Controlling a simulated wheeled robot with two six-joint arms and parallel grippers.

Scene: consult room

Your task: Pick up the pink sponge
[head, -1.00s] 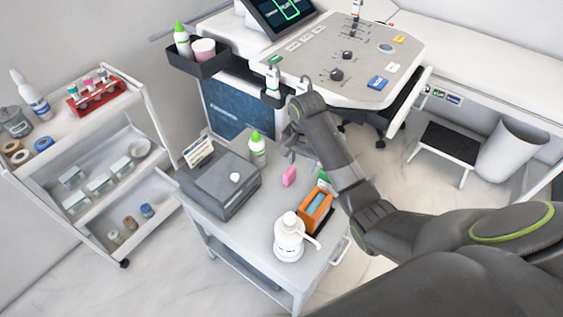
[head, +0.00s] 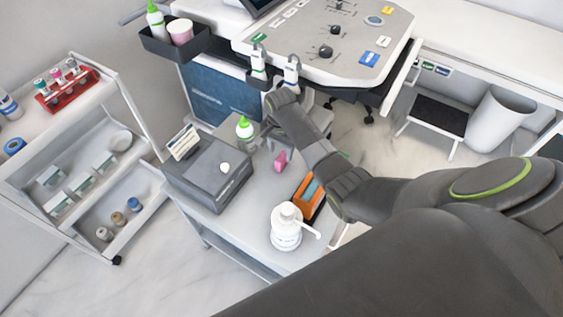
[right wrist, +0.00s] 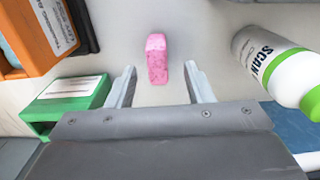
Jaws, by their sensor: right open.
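The pink sponge (head: 281,160) stands on the grey cart top (head: 262,183), between the green-capped bottle and the orange box. It also shows in the right wrist view (right wrist: 157,60), upper middle, just beyond and between the two fingertips. My right gripper (head: 270,140) is above the cart, close to the sponge on its far left side in the head view. In the right wrist view the right gripper (right wrist: 160,70) is open and empty, with its fingers spread on either side of the sponge's line. I see no contact with the sponge. My left gripper is not in view.
The green-capped SCAN bottle (head: 245,131) stands left of the sponge. The orange box (head: 308,194) and white pump bottle (head: 286,229) stand right and in front. A grey printer (head: 207,174) fills the cart's left. A green box (right wrist: 70,98) lies near one finger.

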